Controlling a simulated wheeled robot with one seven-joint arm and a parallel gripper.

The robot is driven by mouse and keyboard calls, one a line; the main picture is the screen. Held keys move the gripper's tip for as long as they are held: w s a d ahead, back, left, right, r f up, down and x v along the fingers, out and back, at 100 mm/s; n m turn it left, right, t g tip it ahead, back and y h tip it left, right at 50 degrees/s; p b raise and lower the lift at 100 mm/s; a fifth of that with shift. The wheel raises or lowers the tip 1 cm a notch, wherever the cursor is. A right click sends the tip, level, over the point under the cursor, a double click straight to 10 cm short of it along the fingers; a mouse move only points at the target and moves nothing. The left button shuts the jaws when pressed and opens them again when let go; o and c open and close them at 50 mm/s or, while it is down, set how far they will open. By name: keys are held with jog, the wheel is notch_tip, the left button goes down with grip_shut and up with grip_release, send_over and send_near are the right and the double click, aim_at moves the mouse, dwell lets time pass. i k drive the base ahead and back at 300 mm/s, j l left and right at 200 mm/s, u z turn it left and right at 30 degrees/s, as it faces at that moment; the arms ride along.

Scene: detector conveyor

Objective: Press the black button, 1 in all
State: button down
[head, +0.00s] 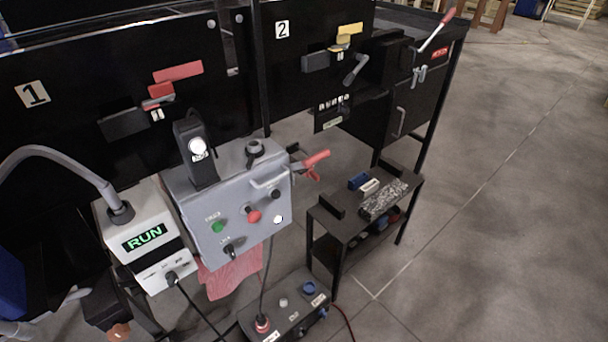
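A grey control box (185,205) stands left of centre in the head view, with its sloped front facing me. A round black button (276,195) sits at the upper right of that front, below a grey handle. A red button (253,216), a green button (218,227) and a white button (278,219) are on the same front. A black knob (229,250) is near its lower edge. I cannot tell whether the black button is pressed in. I cannot make out my gripper in this view, and nothing is seen touching the buttons.
A white box reading RUN (145,237) stands left of the control box. A low dark panel with knobs (283,303) is below. A small black table (345,226) carries several small items. Black numbered panels (90,62) stand behind. Grey floor (500,200) is open at right.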

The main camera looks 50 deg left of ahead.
aim_at(276, 194)
jog(key=i+u, duration=0.3)
jog(key=i, duration=0.25)
jog(key=i+l+u, duration=0.3)
jog(key=i, duration=0.25)
jog(key=i+u, duration=0.15)
jog(key=u, duration=0.3)
jog(key=i+u, duration=0.15)
jog(key=u, duration=0.25)
jog(key=i+u, duration=0.15)
jog(key=u, duration=0.3)
jog(key=i+u, duration=0.1)
jog(key=u, duration=0.35)
jog(key=i+l+u, duration=0.1)
jog(key=u, duration=0.25)
jog(key=i+l+u, duration=0.15)
jog(key=u, duration=0.2)
jog(key=i+l, duration=0.05)
